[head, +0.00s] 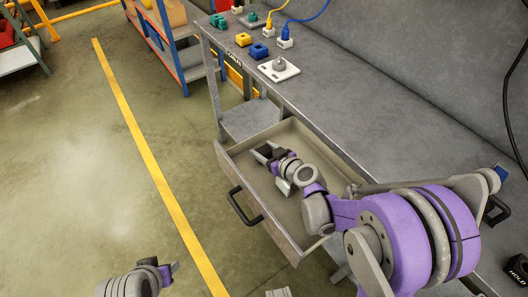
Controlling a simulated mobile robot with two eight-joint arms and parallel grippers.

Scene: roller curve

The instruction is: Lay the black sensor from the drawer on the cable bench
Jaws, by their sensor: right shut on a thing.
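The grey bench (390,92) runs from the top middle to the right; a label on its front edge is too small to read surely. Its drawer (236,168) is pulled open below the top. My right gripper (264,152) reaches down into the drawer and is shut on a small dark thing between its fingers, which looks like the black sensor; the fingers hide most of it. My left gripper (172,268) is low at the bottom left, over the floor and away from the drawer; its jaws are too small to judge.
A black labelled box (518,268) is at the lower right. The bench's middle is clear.

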